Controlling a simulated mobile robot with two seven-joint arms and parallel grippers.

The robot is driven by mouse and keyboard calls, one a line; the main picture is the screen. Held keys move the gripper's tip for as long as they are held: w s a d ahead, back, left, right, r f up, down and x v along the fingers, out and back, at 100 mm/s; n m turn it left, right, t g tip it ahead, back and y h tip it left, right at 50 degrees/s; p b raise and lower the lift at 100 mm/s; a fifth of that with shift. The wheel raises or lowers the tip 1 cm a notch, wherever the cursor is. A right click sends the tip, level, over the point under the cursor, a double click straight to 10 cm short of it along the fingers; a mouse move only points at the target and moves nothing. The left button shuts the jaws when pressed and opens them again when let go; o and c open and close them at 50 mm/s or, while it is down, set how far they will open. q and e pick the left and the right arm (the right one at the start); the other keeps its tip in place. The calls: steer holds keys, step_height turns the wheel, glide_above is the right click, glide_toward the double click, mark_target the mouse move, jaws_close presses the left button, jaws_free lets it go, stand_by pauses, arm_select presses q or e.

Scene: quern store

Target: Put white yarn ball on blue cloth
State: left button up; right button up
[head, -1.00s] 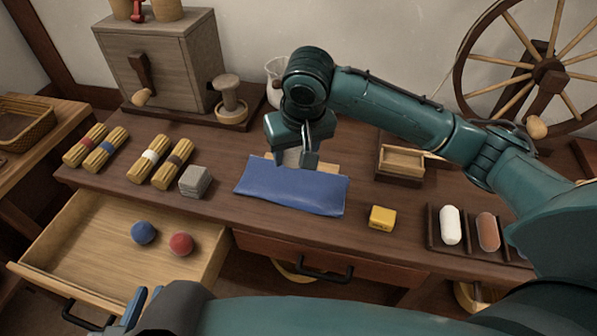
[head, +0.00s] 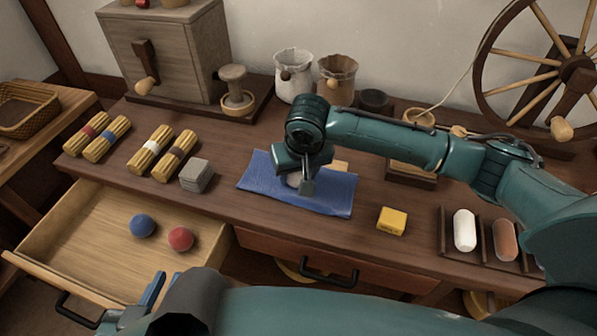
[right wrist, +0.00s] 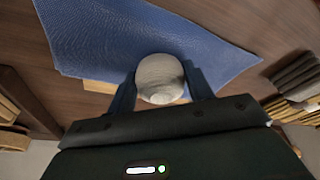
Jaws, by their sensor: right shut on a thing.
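The blue cloth (head: 262,172) lies flat on the dark wooden table top, and it also shows in the right wrist view (right wrist: 100,35). My right gripper (head: 300,186) is low over the middle of the cloth. It is shut on the white yarn ball (right wrist: 160,78), which sits between its two fingers in the right wrist view. In the head view the ball is mostly hidden by the gripper. I cannot tell whether it touches the cloth. My left gripper (head: 157,288) is at the bottom left, in front of the drawer, and its jaw gap is unclear.
An open drawer (head: 85,235) holds a blue ball (head: 143,225) and a red ball (head: 180,239). A tray (head: 484,253) holds a white and a brown piece.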

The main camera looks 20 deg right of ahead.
arm_select(q)
steer(key=shift+r, duration=0.2)
arm_select(e)
steer(key=shift+f, duration=0.1)
steer(key=shift+f, duration=0.25)
arm_select(q)
steer(key=shift+s+a, duration=0.15)
steer(key=shift+a, duration=0.1)
arm_select(e)
steer(key=o, duration=1)
steer(key=shift+s+d+f, duration=0.1)
steer(key=shift+f, duration=0.1)
steer(key=shift+c, duration=0.2)
